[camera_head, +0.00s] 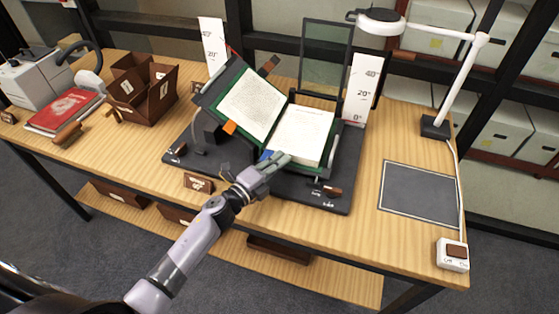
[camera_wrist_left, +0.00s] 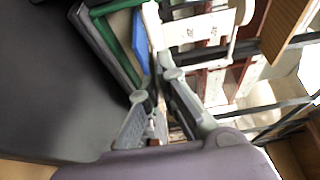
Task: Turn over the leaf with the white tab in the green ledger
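The green ledger (camera_head: 240,68) lies open on a dark cradle (camera_head: 334,200), its left side tilted up and its right page block (camera_head: 304,132) lying flatter. An orange tab (camera_head: 229,127) sticks out at the left page's lower edge. A blue tab (camera_head: 266,155) shows at the right block's lower edge and in the left wrist view (camera_wrist_left: 140,54). I cannot make out a white tab. My left gripper (camera_head: 280,160) is at the right block's near edge, close to the blue tab; contact is unclear. In the left wrist view its fingers (camera_wrist_left: 155,86) are apart, with no leaf visibly held. My right gripper is not in view.
White scale cards (camera_head: 362,88) and a dark-framed pane (camera_head: 326,58) stand behind the cradle. A white lamp (camera_head: 435,124) stands at right, with a grey mat (camera_head: 419,195) and a switch box (camera_head: 452,254) nearer. A brown box (camera_head: 141,90) and red book (camera_head: 65,110) are at left.

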